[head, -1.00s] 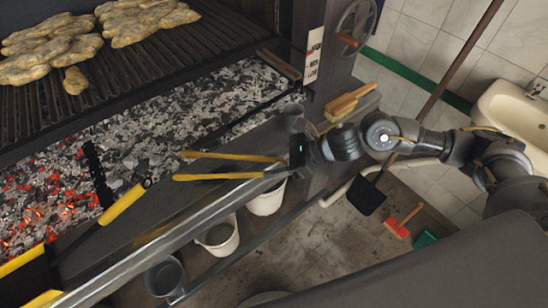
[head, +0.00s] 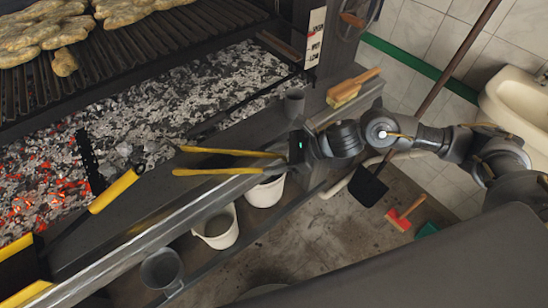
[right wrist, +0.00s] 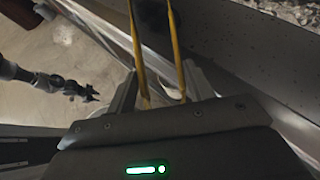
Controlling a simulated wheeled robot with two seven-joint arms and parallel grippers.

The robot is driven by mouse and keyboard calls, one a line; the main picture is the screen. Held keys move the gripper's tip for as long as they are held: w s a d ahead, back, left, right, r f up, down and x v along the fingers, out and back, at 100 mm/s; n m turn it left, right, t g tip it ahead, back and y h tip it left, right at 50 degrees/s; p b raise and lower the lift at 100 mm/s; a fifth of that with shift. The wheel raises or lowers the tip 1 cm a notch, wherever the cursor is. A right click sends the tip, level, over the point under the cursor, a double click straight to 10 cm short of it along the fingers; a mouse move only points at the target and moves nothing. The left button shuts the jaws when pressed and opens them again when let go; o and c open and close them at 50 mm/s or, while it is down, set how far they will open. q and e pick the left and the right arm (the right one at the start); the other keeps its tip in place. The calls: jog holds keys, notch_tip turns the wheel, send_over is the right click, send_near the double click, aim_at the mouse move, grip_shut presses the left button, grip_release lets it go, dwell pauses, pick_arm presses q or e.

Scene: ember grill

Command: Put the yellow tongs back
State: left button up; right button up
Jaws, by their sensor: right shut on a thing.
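In the right wrist view the two yellow arms of the tongs (right wrist: 177,48) run away from between the fingers of my right gripper (right wrist: 160,92). A dark arm end, seemingly my left gripper (right wrist: 84,91), shows small at the left of that view; its jaws are too small to read. My left gripper is not visible in the head view.
A yellow-handled tool (head: 114,190) lies left of the tongs. A grey cup (head: 294,104) and a wooden-handled brush (head: 349,91) are on the ledge. Glowing coals (head: 60,178) and a grate with meat (head: 40,38) lie behind. White buckets (head: 217,229) stand below the ledge.

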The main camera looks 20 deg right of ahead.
jog(key=o, duration=0.7)
jog(key=b+v, duration=0.2)
jog(key=v, duration=0.9)
jog(key=shift+f+b, duration=0.1)
jog(key=shift+b, duration=0.3)
